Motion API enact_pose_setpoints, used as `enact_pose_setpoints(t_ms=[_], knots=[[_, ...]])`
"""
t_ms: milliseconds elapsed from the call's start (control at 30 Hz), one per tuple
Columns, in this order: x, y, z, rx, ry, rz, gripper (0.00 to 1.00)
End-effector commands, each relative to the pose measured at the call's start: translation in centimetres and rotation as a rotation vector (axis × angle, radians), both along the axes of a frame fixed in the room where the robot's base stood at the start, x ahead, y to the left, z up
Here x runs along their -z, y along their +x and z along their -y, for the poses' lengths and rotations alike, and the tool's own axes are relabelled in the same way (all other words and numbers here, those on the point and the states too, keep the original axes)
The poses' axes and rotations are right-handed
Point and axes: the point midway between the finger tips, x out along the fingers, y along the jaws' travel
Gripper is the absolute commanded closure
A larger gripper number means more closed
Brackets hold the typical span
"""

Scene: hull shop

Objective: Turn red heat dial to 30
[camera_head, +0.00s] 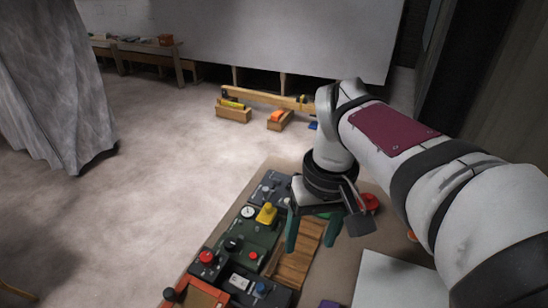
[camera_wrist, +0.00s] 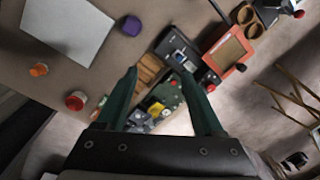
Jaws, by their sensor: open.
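A red dial (camera_head: 207,257) sits on a dark box near the table's left edge in the head view. It also shows as a red knob (camera_wrist: 210,87) right of my fingers in the wrist view. I cannot read any scale or number on it. My gripper (camera_head: 313,230) is open and empty, with its green fingers apart above the slatted wooden piece, up and to the right of the red dial. In the wrist view my gripper (camera_wrist: 159,74) has nothing between its fingertips that it touches.
A green panel (camera_head: 262,240) with a yellow knob (camera_head: 267,213) and a smaller red button (camera_head: 253,255) lies between dial and gripper. A box with a blue knob (camera_head: 260,287) and an orange-framed board (camera_head: 192,297) are close by. A red-topped round object (camera_head: 370,202) stands right.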

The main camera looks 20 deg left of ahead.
Motion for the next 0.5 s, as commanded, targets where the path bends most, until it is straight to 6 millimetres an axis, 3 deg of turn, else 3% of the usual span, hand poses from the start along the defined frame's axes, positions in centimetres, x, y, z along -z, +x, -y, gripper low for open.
enact_pose_setpoints(t_ms=[33,100,200,300,500], knots=[[0.6,1.3,-5.2,-0.208,-0.01,0.009,0.31],[1.5,1.8,-12.1,-0.485,-0.018,0.031,0.31],[3.3,0.6,-19.3,-0.771,-0.026,0.054,0.31],[4.4,-0.7,-22.8,-0.918,-0.029,0.069,0.31],[7.3,-1.1,-23.6,-0.959,-0.031,0.07,0.31]])
